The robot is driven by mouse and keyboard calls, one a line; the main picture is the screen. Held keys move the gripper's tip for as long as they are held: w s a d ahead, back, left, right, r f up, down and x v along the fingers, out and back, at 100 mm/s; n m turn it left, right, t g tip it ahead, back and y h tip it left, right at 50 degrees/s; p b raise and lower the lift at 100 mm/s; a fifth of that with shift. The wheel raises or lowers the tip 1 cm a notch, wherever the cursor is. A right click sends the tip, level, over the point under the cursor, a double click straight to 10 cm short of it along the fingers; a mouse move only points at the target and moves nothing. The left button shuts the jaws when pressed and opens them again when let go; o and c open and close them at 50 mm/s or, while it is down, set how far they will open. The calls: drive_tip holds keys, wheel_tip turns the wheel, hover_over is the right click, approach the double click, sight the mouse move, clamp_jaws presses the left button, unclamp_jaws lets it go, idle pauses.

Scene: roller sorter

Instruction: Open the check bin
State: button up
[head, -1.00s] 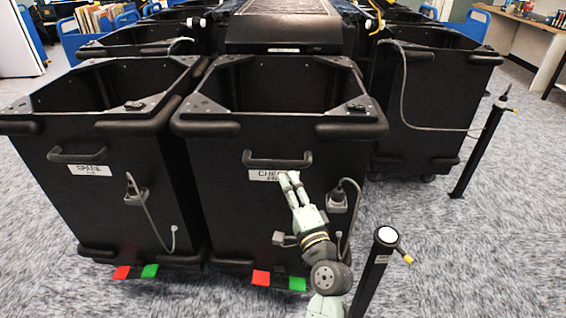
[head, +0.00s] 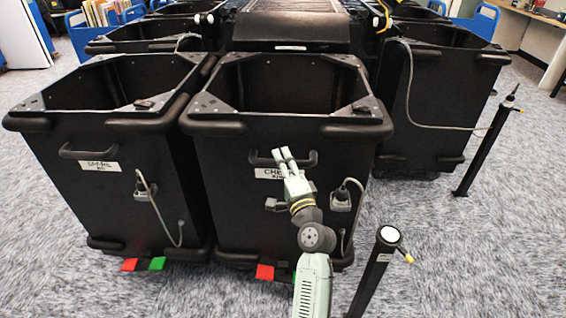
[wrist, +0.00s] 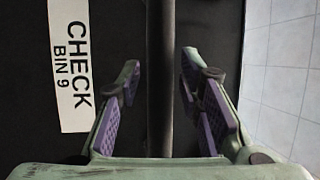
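The check bin (head: 235,205) is a black open-topped bin in the middle of the head view. Its white label (head: 268,173) also shows in the wrist view (wrist: 70,65), reading "CHECK BIN 9". A black bar handle (head: 308,160) is on its front, just above the label. My gripper (head: 283,155) is at the handle. In the wrist view the handle bar (wrist: 160,70) runs between the two fingers (wrist: 160,85), which are open with a gap on each side of the bar. A red pedal (head: 265,272) shows at the bin's foot; the green one is mostly hidden by my arm.
The spare bin (head: 105,200) stands close on the left. A black post (head: 378,270) with a white top stands to the right of my arm, and another post (head: 487,150) is farther right. A dark sorter machine (head: 290,25) is behind.

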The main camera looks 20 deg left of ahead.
clamp_jaws()
idle(0.6)
